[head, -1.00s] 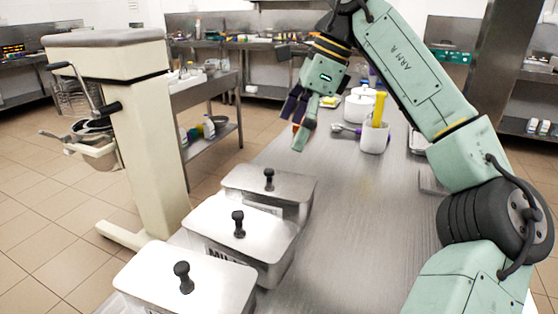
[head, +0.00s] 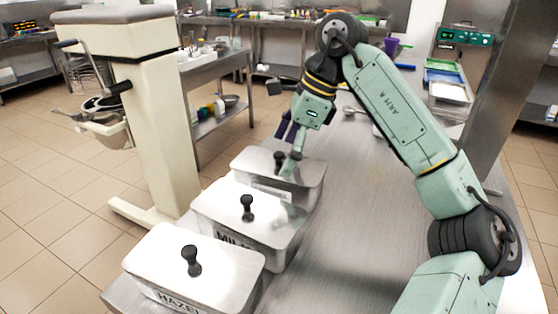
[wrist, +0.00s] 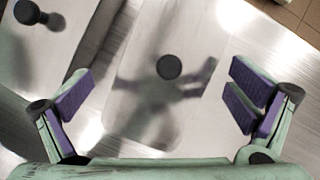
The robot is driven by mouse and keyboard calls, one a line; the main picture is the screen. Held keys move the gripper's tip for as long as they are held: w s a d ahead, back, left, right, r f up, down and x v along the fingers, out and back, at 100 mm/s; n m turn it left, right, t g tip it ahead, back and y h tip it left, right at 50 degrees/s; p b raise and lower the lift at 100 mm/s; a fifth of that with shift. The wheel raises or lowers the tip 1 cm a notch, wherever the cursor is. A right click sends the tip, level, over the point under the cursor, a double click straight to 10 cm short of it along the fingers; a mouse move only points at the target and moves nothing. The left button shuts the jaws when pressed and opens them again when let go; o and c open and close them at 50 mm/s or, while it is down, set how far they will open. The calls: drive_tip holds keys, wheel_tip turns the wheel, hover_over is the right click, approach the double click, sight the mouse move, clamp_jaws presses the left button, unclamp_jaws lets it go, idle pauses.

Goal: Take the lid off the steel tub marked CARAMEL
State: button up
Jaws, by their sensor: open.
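Three lidded steel tubs stand in a row on the steel table. The far tub (head: 262,188) has a label that I cannot read. Its flat lid (head: 308,172) is on, with a black knob (head: 279,158) in the middle. My gripper (head: 287,148) is above this lid, pointing down, with a finger partly in front of the knob. In the wrist view my gripper (wrist: 163,96) is open and empty. The knob (wrist: 169,67) shows between the spread fingers, a little above their midline, over the lid (wrist: 150,115).
The middle tub (head: 232,241), marked MIL..., and the near tub (head: 165,294), marked HAZEL..., have knobbed lids on. The middle tub is close beside the far one. The table (head: 350,220) right of the tubs is clear. A cream machine (head: 150,130) stands left.

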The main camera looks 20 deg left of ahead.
drive_tip(key=shift+a+f, duration=0.1)
drive_tip(key=shift+f, duration=0.15)
drive_tip(key=shift+c, duration=0.4)
drive_tip(key=c, duration=0.9)
drive_tip(key=shift+s+f, duration=0.15)
drive_tip(key=shift+s, duration=0.05)
drive_tip(key=c, duration=1.4)
drive_tip(key=shift+w+r, duration=0.1)
drive_tip(key=shift+r, duration=0.35)
wheel_tip(320, 180, up, 9)
drive_tip(key=shift+r+b, duration=0.15)
drive_tip(key=shift+b, duration=0.2)
clamp_jaws()
